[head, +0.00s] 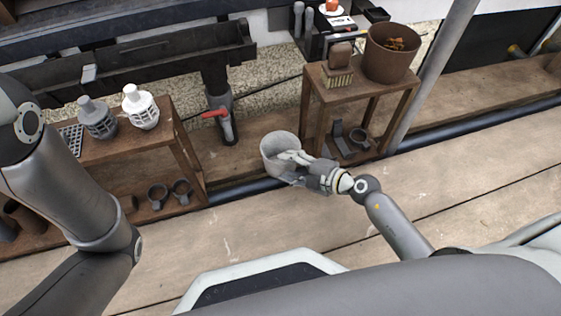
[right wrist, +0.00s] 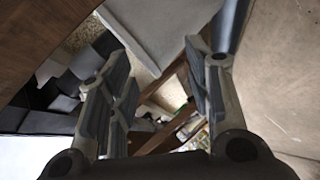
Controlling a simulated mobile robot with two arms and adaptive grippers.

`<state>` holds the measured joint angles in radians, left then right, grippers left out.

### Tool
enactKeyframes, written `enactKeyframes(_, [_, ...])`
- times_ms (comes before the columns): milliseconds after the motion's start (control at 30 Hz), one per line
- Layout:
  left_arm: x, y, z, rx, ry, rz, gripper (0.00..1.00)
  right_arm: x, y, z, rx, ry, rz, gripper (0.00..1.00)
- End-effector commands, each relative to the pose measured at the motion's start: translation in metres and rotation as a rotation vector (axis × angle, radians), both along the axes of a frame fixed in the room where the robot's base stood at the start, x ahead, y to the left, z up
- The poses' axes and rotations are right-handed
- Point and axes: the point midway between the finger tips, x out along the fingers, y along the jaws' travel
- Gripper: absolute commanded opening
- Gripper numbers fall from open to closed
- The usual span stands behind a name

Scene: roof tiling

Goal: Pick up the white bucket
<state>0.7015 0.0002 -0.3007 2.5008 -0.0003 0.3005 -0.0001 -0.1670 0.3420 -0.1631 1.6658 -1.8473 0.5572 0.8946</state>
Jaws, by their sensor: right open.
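The white bucket (head: 277,141) stands in the middle of the head view, between two wooden shelf units, with its mouth facing up toward the camera. My right gripper (head: 290,157) comes from the lower right, with its fingers over the bucket's near right side and overlapping its mouth. In the right wrist view the gripper (right wrist: 157,58) is open with nothing between its fingers. A pale grey-white surface (right wrist: 160,25), probably the bucket, lies just beyond the fingertips. I cannot tell whether they touch. My left arm shows at the left, but its gripper is out of view.
The left shelf (head: 165,150) holds two vent caps, one grey (head: 97,118) and one white (head: 141,107). The right shelf (head: 318,88) carries a brown bucket (head: 390,55) and a brush (head: 339,68). A red-handled tool (head: 216,113) is left of the bucket. A pole (head: 437,75) rises at right.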

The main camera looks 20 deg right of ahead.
Motion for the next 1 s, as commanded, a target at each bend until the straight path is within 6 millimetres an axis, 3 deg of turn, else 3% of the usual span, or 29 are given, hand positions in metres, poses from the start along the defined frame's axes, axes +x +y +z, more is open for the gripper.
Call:
enactKeyframes(267, [0.0001, -0.0001, -0.0015, 0.0, 0.0, 0.0, 0.4, 0.0023, 0.0023, -0.0006, 0.0, 0.001, 0.0, 0.47])
enactKeyframes(633, [0.0004, -0.0001, -0.0016, 0.0, 0.001, 0.0, 0.4, 0.0019, 0.002, -0.0009, 0.0, 0.001, 0.0, 0.01])
enactKeyframes(1000, [0.0008, 0.0, -0.0015, 0.0, 0.002, 0.0, 0.4, 0.0024, 0.0021, 0.0, 0.0, -0.001, 0.0, 0.0])
